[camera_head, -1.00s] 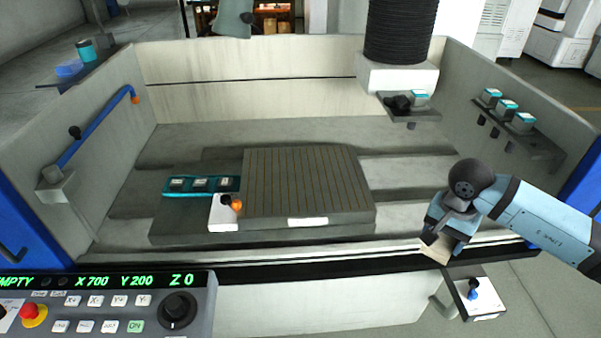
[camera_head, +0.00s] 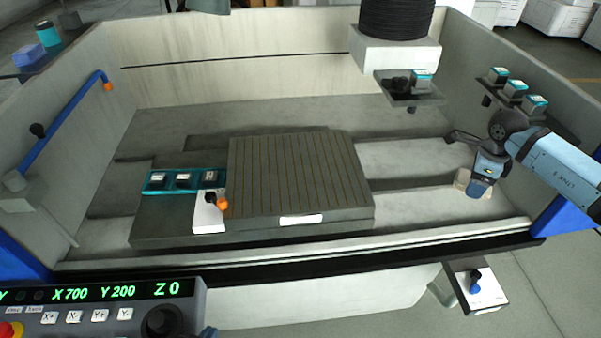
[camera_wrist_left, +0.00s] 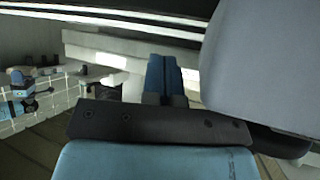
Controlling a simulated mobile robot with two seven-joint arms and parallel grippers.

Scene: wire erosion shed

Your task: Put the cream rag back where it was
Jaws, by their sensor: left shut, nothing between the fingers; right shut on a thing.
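My right gripper (camera_head: 474,190) comes in from the right and is shut on the cream rag (camera_head: 461,178). Only a small pale part of the rag shows beside the fingers. The rag is over the right part of the machine tank, in front of the right wall; I cannot tell whether it touches the floor there. A blue tip of my left gripper (camera_head: 209,332) shows at the bottom edge, beside the control panel. In the left wrist view its blue fingers (camera_wrist_left: 163,78) are together and empty.
The slotted table block (camera_head: 300,175) stands mid-tank, with a teal rack (camera_head: 157,190) and a white block (camera_head: 208,222) at its left. A shelf (camera_head: 415,97) hangs below the black column. Small boxes (camera_head: 515,88) sit on the right wall's shelf. The control panel (camera_head: 90,318) is at lower left.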

